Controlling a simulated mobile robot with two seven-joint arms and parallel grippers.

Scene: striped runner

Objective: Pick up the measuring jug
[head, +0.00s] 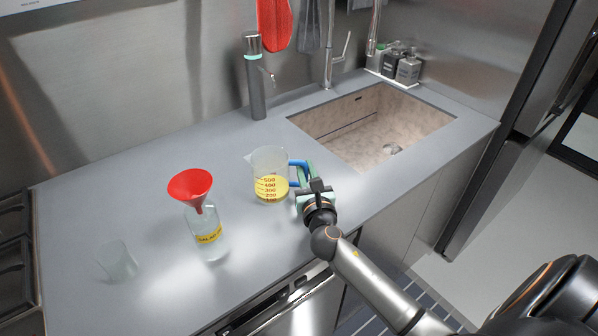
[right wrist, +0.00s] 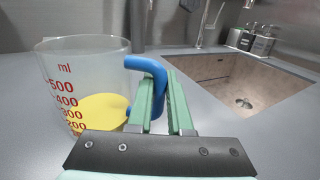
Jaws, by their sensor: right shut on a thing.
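The measuring jug (head: 270,173) is clear with red markings, a blue handle and yellow liquid in its lower part. It stands upright on the grey counter, left of the sink. In the right wrist view the jug (right wrist: 88,85) fills the left side. My right gripper (head: 304,178) reaches it from the right, and its green fingers (right wrist: 160,100) are shut on the blue handle (right wrist: 148,64). Whether the jug's base touches the counter is hard to tell. My left gripper is not in view.
A bottle (head: 208,236) with a red funnel (head: 191,184) stands left of the jug. A clear glass (head: 118,262) is farther left. A grey dispenser (head: 256,85) stands behind the jug. The sink (head: 340,108) is to the right, with soap bottles (head: 408,69) behind it.

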